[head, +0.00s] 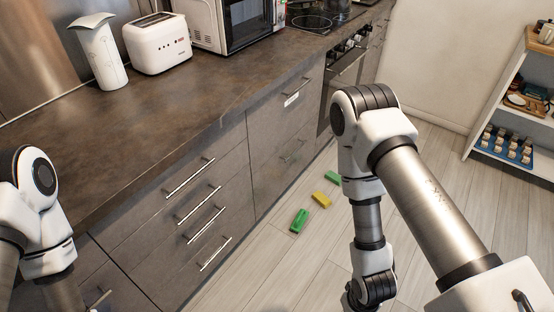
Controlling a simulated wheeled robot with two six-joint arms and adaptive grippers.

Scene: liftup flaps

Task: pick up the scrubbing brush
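A green item with a darker part (299,221) lies on the floor in front of the drawers and looks like the scrubbing brush, though it is too small to be sure. A yellow block (321,199) lies just beyond it, and another green piece (332,177) lies farther back; they look like sponges. My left arm enters at the lower left and my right arm reaches down on the right of the floor items. Both grippers are out of the picture.
The counter (150,115) carries a white jug (100,58), a toaster (157,44) and a microwave (225,22). Drawers with bar handles (205,210) border the floor on the left. A shelf unit (498,105) stands at the right. The wooden floor (270,265) nearby is clear.

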